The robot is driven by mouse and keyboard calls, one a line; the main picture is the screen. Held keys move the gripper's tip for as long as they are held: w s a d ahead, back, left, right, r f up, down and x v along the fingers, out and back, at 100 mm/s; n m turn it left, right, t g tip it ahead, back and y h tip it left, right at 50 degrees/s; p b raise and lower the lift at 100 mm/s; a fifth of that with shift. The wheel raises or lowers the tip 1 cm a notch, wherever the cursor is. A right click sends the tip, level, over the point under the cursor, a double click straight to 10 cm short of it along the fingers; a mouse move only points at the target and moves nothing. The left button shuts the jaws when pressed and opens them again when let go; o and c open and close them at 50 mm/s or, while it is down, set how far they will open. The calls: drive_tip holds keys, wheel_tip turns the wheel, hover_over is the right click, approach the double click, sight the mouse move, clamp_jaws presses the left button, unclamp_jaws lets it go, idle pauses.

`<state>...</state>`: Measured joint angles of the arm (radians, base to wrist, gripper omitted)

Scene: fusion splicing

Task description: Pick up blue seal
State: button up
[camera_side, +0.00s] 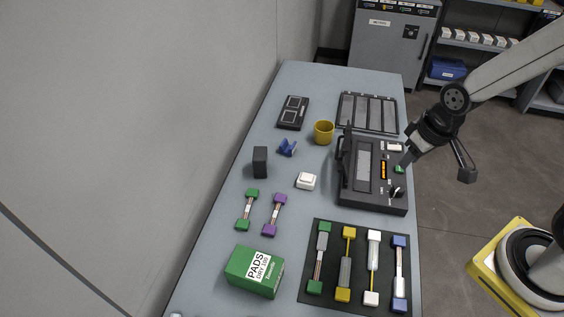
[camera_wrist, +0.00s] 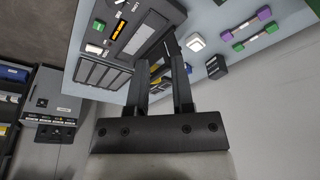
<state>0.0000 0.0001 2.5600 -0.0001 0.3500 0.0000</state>
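Two blue things could be the seal. One is a rod with blue end caps (camera_side: 398,275), rightmost on the dark mat in the side view. The other is a small blue angular piece (camera_side: 288,148) left of the yellow cup; a bit of blue (camera_wrist: 188,68) also shows beside the right finger in the wrist view.
The black splicer (camera_side: 362,190) stands on the table's right side. The dark mat (camera_side: 333,294) also holds green-, yellow- and white-ended rods. A green pads box (camera_side: 254,271), white block (camera_side: 306,181), black block (camera_side: 260,162) and yellow cup (camera_side: 324,132) stand nearby.

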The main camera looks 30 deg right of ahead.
sight(293, 147)
drive_tip(key=shift+w, duration=0.1)
drive_tip(key=w+a+f+n+h, duration=0.1)
drive_tip(key=w+f+n+h, duration=0.1)
drive_tip(key=w+f+n, duration=0.1)
drive_tip(key=w+a+f+n+h, duration=0.1)
drive_tip(key=w+f+n+h, duration=0.1)
drive_tip(key=w+n, duration=0.3)
drive_tip(key=w+a+f+n+g+h, duration=0.1)
drive_tip(key=w+f+n, duration=0.3)
drive_tip(key=w, duration=0.4)
drive_tip(key=shift+w+a+f+n+h, duration=0.15)
drive_tip(key=shift+w+a+n+h, duration=0.15)
drive_tip(key=shift+n+h, duration=0.4)
drive_tip(key=w+a+f+n+t+h, duration=0.1)
drive_tip(key=w, duration=0.1)
drive_tip(key=w+a+f+n+t+h, duration=0.1)
drive_tip(key=w+f+n, duration=0.1)
drive_tip(key=w+a+f+n+t, duration=0.1)
drive_tip(key=w+a, duration=0.1)
drive_tip(key=shift+w+f+n+h, duration=0.15)
drive_tip(key=shift+f+n+h, duration=0.15)
drive_tip(key=shift+f+h, duration=0.1)
drive_tip(key=w+a+f+n+t, duration=0.1)
drive_tip(key=a, duration=0.1)
drive_tip(key=w+a+f+n+t, duration=0.1)
drive_tip(key=a+n+t, duration=0.1)
drive_tip(key=w+a+f+n+t+h, duration=0.1)
drive_tip(key=w+f, duration=0.1)
drive_tip(key=shift+a+n+t, duration=0.3)
drive_tip(key=shift+a, duration=0.1)
